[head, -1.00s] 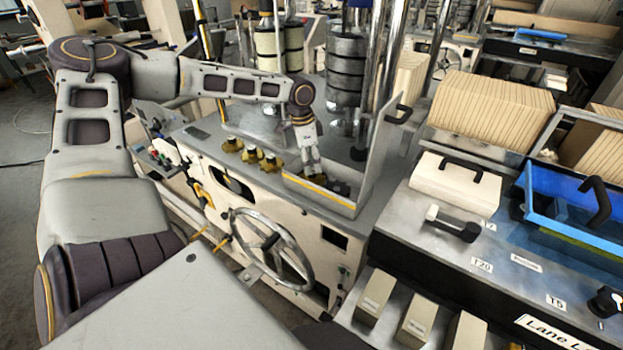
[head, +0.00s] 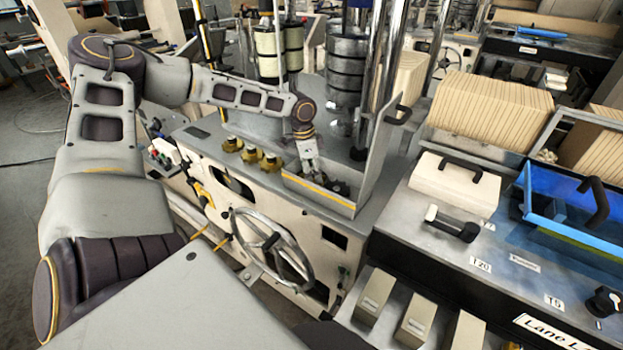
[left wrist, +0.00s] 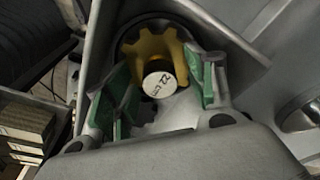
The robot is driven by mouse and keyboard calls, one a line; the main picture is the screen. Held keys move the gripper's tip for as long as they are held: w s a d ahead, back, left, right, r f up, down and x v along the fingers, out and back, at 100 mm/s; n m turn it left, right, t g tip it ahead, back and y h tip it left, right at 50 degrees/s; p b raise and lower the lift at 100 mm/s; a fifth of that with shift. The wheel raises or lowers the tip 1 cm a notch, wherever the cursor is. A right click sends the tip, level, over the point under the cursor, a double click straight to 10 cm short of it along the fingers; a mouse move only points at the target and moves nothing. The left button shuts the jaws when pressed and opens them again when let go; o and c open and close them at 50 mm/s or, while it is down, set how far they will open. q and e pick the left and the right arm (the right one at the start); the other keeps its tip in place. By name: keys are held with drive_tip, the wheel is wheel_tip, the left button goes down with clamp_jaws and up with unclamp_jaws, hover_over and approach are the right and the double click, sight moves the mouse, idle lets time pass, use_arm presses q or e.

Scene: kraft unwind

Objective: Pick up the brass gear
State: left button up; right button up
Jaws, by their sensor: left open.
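The brass gear (left wrist: 148,47) shows in the left wrist view as a yellow toothed ring around a dark hub with a pale, marked round end. My left gripper (left wrist: 166,76) is open, its green-padded fingers on either side of the gear. I cannot tell whether the pads touch it. In the head view my left gripper (head: 315,172) points down into a metal tray (head: 318,194) with a yellow-striped front edge on the machine. The gear is not clearly visible there, behind the gripper. My right gripper is not in view.
Brass knobs (head: 252,154) stand on the machine top left of the tray. A tall metal side plate (head: 385,150) and a chrome post (head: 385,60) rise close by the gripper. A handwheel (head: 272,245) is in front. A white box (head: 455,183) stands at right.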

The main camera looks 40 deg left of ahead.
sight(312, 170)
use_arm(q)
clamp_jaws()
drive_tip(key=shift+r, duration=0.2)
idle(0.4)
drive_tip(key=shift+w+r, duration=0.1)
drive_tip(key=shift+r, duration=4.75)
